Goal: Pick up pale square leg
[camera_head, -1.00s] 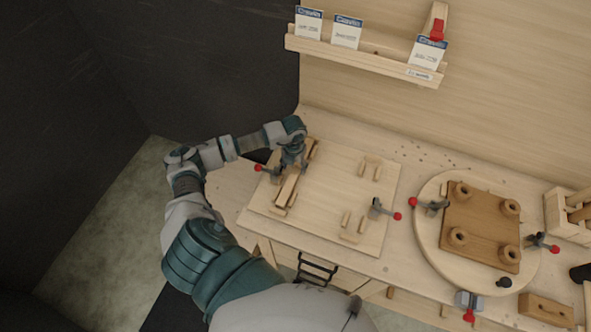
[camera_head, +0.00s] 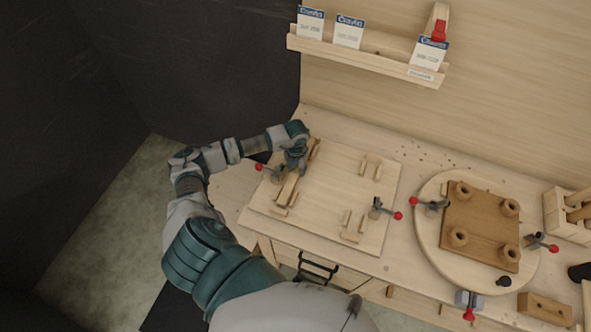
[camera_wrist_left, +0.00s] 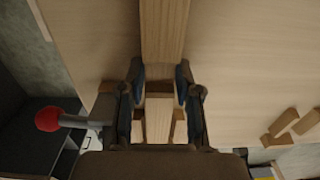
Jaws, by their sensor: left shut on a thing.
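The pale square leg (camera_wrist_left: 163,45) is a light wooden bar with straight edges. In the left wrist view it runs up from between the fingers to the top edge. My left gripper (camera_wrist_left: 160,88) has its two dark fingers closed against both sides of it. In the head view my left gripper (camera_head: 294,166) points down at the left part of the pale board, and the leg (camera_head: 287,189) shows just below it. The gripper hides part of the leg. I cannot tell whether the leg touches its supports. My right gripper does not show.
The pale board (camera_head: 330,215) carries several small wooden blocks and red-knobbed clamps (camera_head: 377,208). To the right, a round turntable (camera_head: 430,240) holds a brown square seat (camera_head: 480,228) with round sockets. A card shelf (camera_head: 365,60) hangs behind. The board's middle is clear.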

